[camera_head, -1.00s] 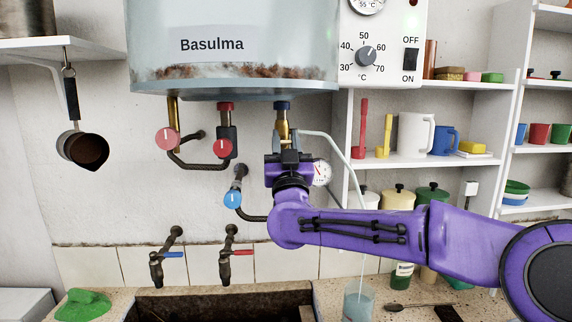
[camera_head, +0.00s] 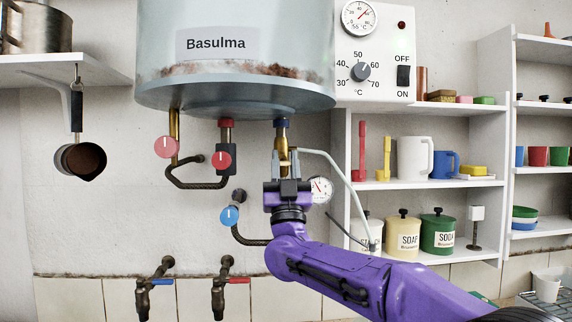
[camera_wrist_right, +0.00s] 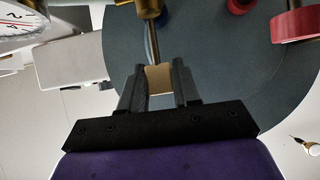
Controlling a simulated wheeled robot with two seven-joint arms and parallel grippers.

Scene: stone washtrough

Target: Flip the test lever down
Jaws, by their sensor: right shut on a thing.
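The brass safety valve (camera_head: 282,138) hangs under the tank below a blue collar. Its test lever shows in the right wrist view as a thin brass rod ending in a tan tab (camera_wrist_right: 159,78). My right gripper (camera_head: 284,160) is just below the valve, pointing up, and its two dark fingers (camera_wrist_right: 160,80) are shut on the tab from both sides. In the head view the fingers mostly hide the lever, so its angle is hard to tell there. My left gripper is in neither view.
The tank (camera_head: 235,95) is close above the gripper. A round gauge (camera_head: 319,189) and a pale tube (camera_head: 335,165) are just right of it. A blue valve knob (camera_head: 229,215) and red knob (camera_head: 221,160) are to the left. Shelves (camera_head: 430,185) with jars stand further right.

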